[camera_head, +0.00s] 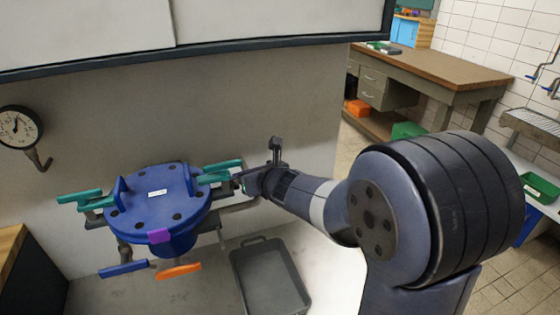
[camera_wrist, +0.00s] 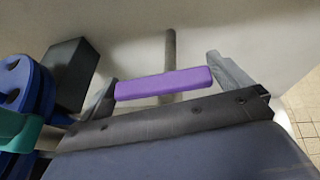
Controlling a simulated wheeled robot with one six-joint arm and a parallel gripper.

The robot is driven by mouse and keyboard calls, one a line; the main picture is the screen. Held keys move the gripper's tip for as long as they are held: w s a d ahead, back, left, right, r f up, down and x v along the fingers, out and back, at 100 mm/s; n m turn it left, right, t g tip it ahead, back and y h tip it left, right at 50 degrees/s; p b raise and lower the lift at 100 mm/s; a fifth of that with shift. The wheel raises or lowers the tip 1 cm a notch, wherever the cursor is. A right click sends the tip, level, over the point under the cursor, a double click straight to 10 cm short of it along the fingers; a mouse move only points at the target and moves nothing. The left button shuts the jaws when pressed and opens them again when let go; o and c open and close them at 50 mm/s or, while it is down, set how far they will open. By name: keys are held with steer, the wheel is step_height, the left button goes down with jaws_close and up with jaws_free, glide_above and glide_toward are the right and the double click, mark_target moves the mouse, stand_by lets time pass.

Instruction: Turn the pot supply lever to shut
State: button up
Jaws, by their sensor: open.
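The blue pot (camera_head: 155,205) stands by the wall with a bolted lid and a white label too small to read. Teal levers show at its left (camera_head: 80,197) and right (camera_head: 222,165), with a blue lever (camera_head: 123,269) and an orange lever (camera_head: 178,271) below. I cannot tell which one is the pot supply lever. My gripper (camera_head: 243,182) is just right of the pot, beside the right teal levers. In the wrist view, a purple bar-shaped handle (camera_wrist: 160,84) lies across the gap between the open fingers; contact is unclear.
A round gauge (camera_head: 18,127) is on the wall at left. A grey tray (camera_head: 270,278) lies right of the pot, below my arm. A wooden-topped bench (camera_head: 435,65) stands at the back right. A wooden edge (camera_head: 10,240) is at far left.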

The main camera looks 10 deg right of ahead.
steer(key=shift+r+n+g+y+p, duration=0.25)
steer(key=shift+n+g+y+p, duration=0.85)
steer(key=shift+p, duration=2.9)
